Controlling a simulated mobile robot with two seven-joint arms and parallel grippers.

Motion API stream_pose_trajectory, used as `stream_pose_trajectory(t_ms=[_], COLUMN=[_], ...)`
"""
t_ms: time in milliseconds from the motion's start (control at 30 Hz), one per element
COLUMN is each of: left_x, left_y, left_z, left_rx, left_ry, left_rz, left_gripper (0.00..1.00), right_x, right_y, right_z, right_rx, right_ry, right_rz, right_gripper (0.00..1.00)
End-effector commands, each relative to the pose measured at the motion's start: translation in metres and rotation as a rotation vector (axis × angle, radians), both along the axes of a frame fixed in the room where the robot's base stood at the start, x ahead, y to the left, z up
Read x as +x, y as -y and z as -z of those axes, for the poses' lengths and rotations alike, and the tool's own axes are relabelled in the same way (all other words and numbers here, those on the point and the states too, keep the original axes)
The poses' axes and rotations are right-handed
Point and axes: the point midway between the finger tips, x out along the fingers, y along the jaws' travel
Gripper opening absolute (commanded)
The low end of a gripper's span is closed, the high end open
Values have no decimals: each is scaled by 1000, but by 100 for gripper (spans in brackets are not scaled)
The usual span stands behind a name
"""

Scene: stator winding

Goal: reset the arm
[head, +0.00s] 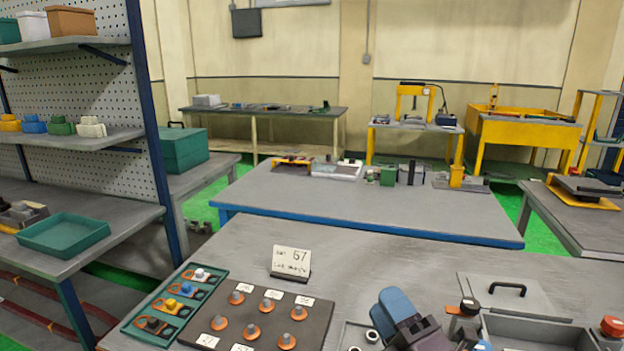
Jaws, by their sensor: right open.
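My right gripper (402,318) shows at the bottom edge of the head view, right of centre, over the near grey table (400,260). Its blue and dark fingers are open, and I see nothing held between them. Most of the right arm is cut off by the frame. My left gripper is not in view.
On the near table, left of the gripper, are a dark board (262,318) with several orange-ringed pegs, a green tray (150,330) of parts and a sign (291,262). Right are a grey bin (540,335) and a red button (611,327). The table's far middle is clear.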

Motion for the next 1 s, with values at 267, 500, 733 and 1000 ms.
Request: stream_pose_trajectory(t_ms=[267,500,733,1000], left_x=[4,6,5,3], left_y=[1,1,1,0], left_z=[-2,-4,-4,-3], left_rx=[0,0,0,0], left_ry=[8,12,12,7], left_rz=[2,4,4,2], left_gripper=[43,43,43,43], right_x=[-18,-84,-145,-195], right_y=[95,148,162,165], right_z=[79,160,200,221], right_rx=[500,880,1089,1220], right_ry=[-542,-982,-1247,-1434], right_rz=[350,657,857,1004], right_gripper=[42,42,42,42])
